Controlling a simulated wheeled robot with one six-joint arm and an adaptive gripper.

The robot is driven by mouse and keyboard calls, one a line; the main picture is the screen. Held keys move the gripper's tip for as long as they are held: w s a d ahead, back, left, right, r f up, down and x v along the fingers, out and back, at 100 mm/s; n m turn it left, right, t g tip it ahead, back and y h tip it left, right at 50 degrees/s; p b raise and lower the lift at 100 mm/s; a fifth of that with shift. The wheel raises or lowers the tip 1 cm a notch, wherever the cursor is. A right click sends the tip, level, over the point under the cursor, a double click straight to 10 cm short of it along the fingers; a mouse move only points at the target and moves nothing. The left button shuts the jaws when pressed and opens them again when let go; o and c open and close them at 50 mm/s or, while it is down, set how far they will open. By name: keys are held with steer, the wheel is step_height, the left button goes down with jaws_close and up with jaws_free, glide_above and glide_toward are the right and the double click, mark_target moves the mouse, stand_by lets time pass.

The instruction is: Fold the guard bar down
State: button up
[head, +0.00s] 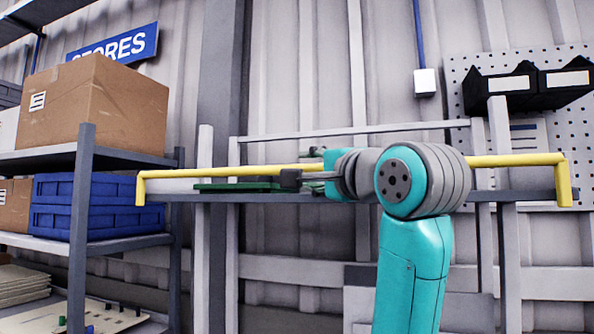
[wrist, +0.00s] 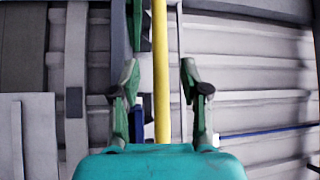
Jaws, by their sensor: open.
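The yellow guard bar (head: 220,171) runs almost level across the head view, with a short arm turned down at each end. My gripper (head: 297,168) is in front of its middle, and my teal and grey arm hides part of the bar. In the wrist view the bar (wrist: 160,60) runs upright between the two spread fingers of my gripper (wrist: 159,78). The gripper is open, with a gap visible on both sides of the bar. I cannot tell exactly how deep the bar sits between the fingers.
A grey shelf edge (head: 275,197) with a flat green piece (head: 235,186) lies close under the bar. Left is a rack with a cardboard box (head: 95,103) and blue crates (head: 95,207). Black bins (head: 525,88) hang on a pegboard at upper right.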

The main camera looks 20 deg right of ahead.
steer(key=x, duration=0.6)
jaws_close()
